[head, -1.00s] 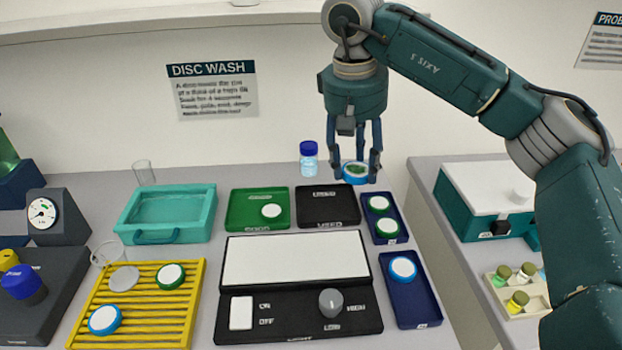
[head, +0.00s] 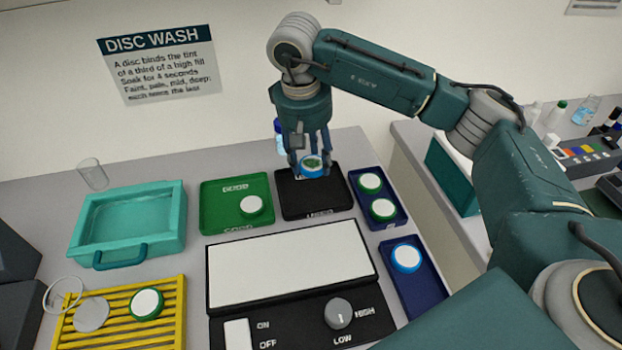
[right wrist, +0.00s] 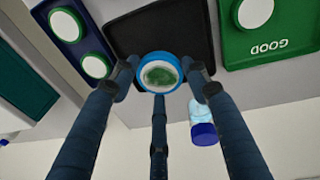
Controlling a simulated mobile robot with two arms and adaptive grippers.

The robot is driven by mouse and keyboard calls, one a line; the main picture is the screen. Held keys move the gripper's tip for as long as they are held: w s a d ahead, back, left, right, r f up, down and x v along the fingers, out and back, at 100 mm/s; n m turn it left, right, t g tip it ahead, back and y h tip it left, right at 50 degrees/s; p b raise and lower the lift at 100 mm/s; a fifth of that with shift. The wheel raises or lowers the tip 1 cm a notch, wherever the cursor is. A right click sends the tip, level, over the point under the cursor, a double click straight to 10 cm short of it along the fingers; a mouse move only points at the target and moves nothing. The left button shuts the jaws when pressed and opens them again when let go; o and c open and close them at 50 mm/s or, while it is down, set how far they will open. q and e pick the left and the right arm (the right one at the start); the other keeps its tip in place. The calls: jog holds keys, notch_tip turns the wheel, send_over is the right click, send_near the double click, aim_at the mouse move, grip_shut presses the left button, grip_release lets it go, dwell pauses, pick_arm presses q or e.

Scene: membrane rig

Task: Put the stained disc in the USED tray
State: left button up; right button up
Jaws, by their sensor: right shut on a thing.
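The stained disc (head: 313,166) has a blue rim and a green blotch on its white face. It also shows in the right wrist view (right wrist: 159,75). My right gripper (head: 311,168) is shut on it, with its fingers around the rim. Nothing is seen lying in the tray. My left gripper is not in view.
The green GOOD tray (head: 216,213) holds a white disc, left of the USED tray. A navy tray (head: 388,225) with two green-rimmed discs stands close on the right. A blue-capped bottle (right wrist: 203,128) stands behind the USED tray. A light panel (head: 290,268) lies in front.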

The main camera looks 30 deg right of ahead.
aim_at(311, 165)
notch_tip(311, 165, down, 3)
jog(key=shift+f, duration=0.1)
notch_tip(311, 165, down, 4)
jog(key=shift+r+p, duration=0.1)
jog(key=shift+p, duration=0.55)
jog(key=shift+f, duration=0.35)
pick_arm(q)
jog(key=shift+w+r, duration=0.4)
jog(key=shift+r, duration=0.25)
pick_arm(e)
jog(key=o, duration=1.1)
